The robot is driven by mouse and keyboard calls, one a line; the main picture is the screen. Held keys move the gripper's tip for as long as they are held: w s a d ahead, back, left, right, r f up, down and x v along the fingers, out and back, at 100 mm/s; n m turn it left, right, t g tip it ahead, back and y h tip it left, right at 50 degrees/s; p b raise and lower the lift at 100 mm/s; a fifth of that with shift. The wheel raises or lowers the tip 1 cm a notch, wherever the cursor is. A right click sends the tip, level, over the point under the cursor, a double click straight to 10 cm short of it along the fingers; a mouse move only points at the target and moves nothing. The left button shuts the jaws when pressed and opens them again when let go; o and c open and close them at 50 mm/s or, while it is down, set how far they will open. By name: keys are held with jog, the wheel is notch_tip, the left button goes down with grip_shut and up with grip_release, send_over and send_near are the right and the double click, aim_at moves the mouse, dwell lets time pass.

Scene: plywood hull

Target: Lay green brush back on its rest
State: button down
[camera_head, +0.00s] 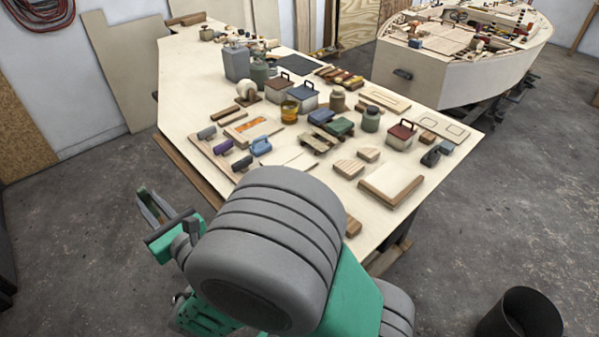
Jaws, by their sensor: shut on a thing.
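My gripper (172,222) is at the lower left, off the table's left edge and over the floor. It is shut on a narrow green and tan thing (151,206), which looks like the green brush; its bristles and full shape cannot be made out. My arm hides part of the gripper. On the near left of the table a long wooden board (199,148) carries a row of grey and purple handled tools, apart from my gripper. It may be the brush rest, but I cannot tell for sure.
The plywood table (440,110) is crowded with lidded boxes, jars and blocks. A blue tool (261,146) lies by the row. A green block (340,127) lies on wooden slats mid-table. A wooden hull (478,75) stands behind. A black bin (520,318) is at lower right.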

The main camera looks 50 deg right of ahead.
jog(key=s+d+f+m+g+h+b, duration=0.15)
jog(key=d+m+g+h, duration=1.05)
jog(key=d, duration=1.3)
jog(key=s+d+f+m+g+y+b, duration=0.1)
jog(key=s+d+f+m+g+y, duration=0.25)
jog(key=s+d+m+g, duration=0.35)
jog(key=s+d+f+m+g+y+b, duration=0.2)
jog(key=s+d+m+g+y, duration=0.35)
jog(key=s+m, duration=0.25)
jog(key=s+a+r+m+t+y+b, duration=0.15)
jog(key=s+r+m+t+y, duration=0.25)
jog(key=s+m, duration=0.5)
jog(key=shift+m, duration=0.6)
jog(key=s+f+b, duration=0.1)
jog(key=f+b, duration=0.2)
jog(key=s+f+b, duration=0.1)
jog(key=f+b, duration=0.2)
jog(key=b, duration=0.1)
jog(key=s+f+b, duration=0.1)
jog(key=f+b, duration=0.2)
jog(key=shift+s+a+f+b, duration=0.15)
jog(key=shift+s+f+b, duration=0.05)
jog(key=shift+s+b, duration=0.15)
jog(key=shift+s+a+f+b, duration=0.1)
jog(key=shift+s+f+b, duration=0.15)
jog(key=shift+f+b, duration=0.35)
jog(key=shift+s+f+b, duration=0.25)
jog(key=shift+f+b, duration=0.3)
jog(key=shift+f, duration=0.05)
